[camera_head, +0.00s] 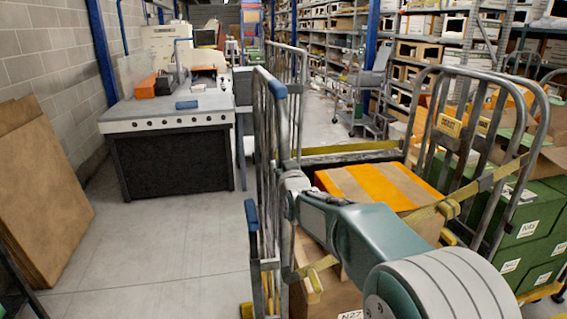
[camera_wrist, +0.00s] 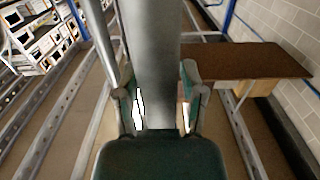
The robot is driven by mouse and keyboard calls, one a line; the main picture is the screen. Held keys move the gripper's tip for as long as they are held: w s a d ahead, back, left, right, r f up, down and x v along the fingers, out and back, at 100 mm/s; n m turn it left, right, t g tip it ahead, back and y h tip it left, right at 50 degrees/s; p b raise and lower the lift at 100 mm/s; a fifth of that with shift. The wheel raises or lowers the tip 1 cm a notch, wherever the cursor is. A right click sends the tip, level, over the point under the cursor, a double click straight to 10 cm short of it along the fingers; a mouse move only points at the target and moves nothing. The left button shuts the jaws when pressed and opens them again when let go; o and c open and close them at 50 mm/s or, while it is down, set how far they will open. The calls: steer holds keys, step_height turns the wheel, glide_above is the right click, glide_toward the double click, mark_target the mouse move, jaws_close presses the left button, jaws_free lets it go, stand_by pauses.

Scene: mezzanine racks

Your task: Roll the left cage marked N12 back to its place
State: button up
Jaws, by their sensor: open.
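A roll cage of grey tubes with blue sleeves (camera_head: 278,90) stands in the middle of the head view. It holds cardboard boxes, one with orange stripes (camera_head: 385,187); a label reading N27 shows low down. No N12 mark is legible. My arm reaches in from the lower right, and my gripper (camera_head: 291,190) is at the cage's side frame, partly hidden by my own arm. In the wrist view my gripper (camera_wrist: 163,92) is open, with one finger on each side of a grey upright bar (camera_wrist: 152,40). Contact with the bar cannot be told.
A second cage frame (camera_head: 538,150) with green crates (camera_head: 525,222) stands close at right. A workbench (camera_head: 170,125) and leaning brown boards (camera_head: 38,190) are at left, with clear floor (camera_head: 165,245) between them and the cage. Racks and a trolley (camera_head: 365,85) stand behind.

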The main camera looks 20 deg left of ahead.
steer(key=shift+a+r, duration=0.1)
steer(key=shift+r, duration=0.15)
steer(key=shift+d+r, duration=0.15)
steer(key=shift+d, duration=0.05)
steer(key=v, duration=1.1)
steer(key=shift+s+f, duration=0.3)
steer(key=shift+s, duration=0.1)
steer(key=shift+d, duration=0.1)
